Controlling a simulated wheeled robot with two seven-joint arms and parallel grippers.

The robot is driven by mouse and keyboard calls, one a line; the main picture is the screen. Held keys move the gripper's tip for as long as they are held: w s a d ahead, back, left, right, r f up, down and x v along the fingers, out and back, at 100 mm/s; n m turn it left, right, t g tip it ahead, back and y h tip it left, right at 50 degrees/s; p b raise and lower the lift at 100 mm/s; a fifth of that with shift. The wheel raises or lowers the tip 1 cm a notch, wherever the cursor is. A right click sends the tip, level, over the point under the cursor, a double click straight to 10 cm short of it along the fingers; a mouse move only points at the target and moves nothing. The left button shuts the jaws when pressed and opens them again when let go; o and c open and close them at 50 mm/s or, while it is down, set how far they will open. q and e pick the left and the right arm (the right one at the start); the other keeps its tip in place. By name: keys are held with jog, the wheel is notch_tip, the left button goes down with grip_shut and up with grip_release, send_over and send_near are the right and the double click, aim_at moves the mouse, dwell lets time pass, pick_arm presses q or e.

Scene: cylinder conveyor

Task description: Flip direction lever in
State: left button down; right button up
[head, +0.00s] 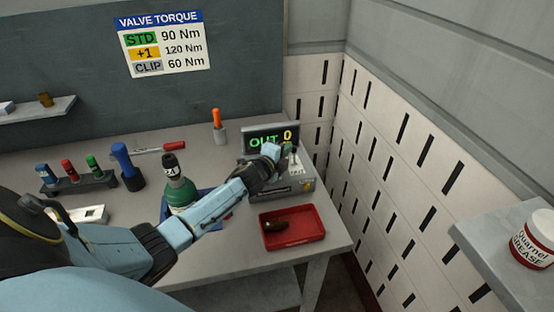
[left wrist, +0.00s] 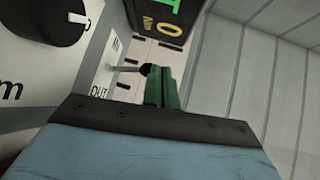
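The direction lever (left wrist: 128,69) is a pale rod with a black knob in the left wrist view, standing out from a white panel marked IN and OUT. My left gripper (left wrist: 164,72) has its two green fingers together, with the knob right beside the fingertips. I cannot tell whether they touch. In the head view my left gripper (head: 290,147) is at the grey control box (head: 298,187) and hides part of its top. The box's display (head: 270,139) reads OUT 0. My right gripper is not in view.
A green cylinder (head: 180,190) stands in a blue holder beneath my left arm. Several coloured tools stand at left. A slotted wall (head: 400,170) rises at right.

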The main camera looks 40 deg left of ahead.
pick_arm(q)
jog(key=shift+s+r+p, duration=0.25)
jog(key=shift+s+p, duration=0.2)
jog(key=shift+s, duration=0.15)
jog(key=shift+s+r+p, duration=0.25)
jog(key=shift+s+p, duration=0.15)
jog(key=shift+s, duration=0.2)
jog(key=s+a+r, duration=0.1)
jog(key=s+r, duration=0.4)
jog(key=s, duration=0.4)
jog(key=shift+s+a+p, duration=0.15)
jog(key=shift+s+p, duration=0.1)
jog(key=shift+p, duration=0.15)
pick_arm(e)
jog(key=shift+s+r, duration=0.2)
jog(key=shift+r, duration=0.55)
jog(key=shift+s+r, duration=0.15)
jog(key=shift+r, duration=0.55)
